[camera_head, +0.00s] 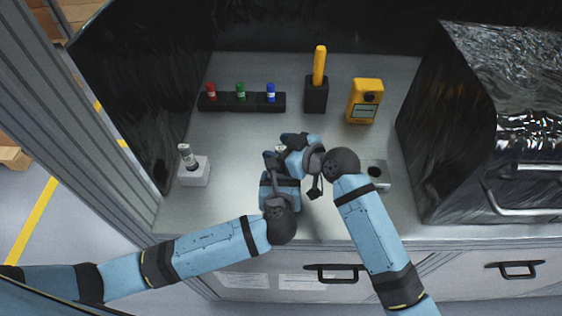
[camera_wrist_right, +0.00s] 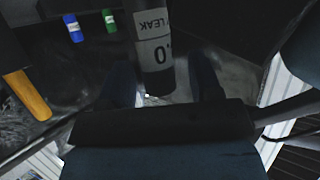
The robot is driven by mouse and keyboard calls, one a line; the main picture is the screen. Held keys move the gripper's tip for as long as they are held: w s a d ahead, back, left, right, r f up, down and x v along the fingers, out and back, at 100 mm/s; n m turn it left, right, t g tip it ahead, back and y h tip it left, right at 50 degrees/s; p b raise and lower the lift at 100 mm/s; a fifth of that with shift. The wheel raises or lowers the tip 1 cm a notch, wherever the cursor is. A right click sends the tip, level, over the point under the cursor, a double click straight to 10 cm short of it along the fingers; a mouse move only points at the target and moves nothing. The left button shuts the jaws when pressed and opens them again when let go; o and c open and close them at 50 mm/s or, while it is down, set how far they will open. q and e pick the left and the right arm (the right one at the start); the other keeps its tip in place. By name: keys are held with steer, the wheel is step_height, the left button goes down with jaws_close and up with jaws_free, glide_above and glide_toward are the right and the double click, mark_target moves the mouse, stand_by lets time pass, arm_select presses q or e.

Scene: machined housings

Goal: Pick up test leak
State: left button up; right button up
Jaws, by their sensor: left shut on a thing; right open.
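The test leak (camera_wrist_right: 154,50), a grey cylinder with a white label reading "LEAK", fills the top middle of the right wrist view. In the head view only a small pale bit of it (camera_head: 280,148) shows between my grippers. My left gripper (camera_head: 271,160) is shut on it above the bench. My right gripper (camera_head: 291,141) is open; in the right wrist view its two dark fingers (camera_wrist_right: 163,85) stand either side of the cylinder's lower end. Contact cannot be told.
A white block (camera_head: 194,172) holding a small grey cylinder stands at left. Another block (camera_head: 383,168) with an empty dark hole is right. Behind are a black rack (camera_head: 242,103) of coloured vials, a yellow-handled tool (camera_head: 319,65) in a black holder and a yellow device (camera_head: 363,101).

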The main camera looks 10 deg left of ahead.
jaws_close()
step_height(320, 180, up, 10)
steer(key=shift+r, duration=0.1)
arm_select(q)
steer(key=o, duration=1)
steer(key=v, duration=1.2)
steer(key=shift+r, duration=0.1)
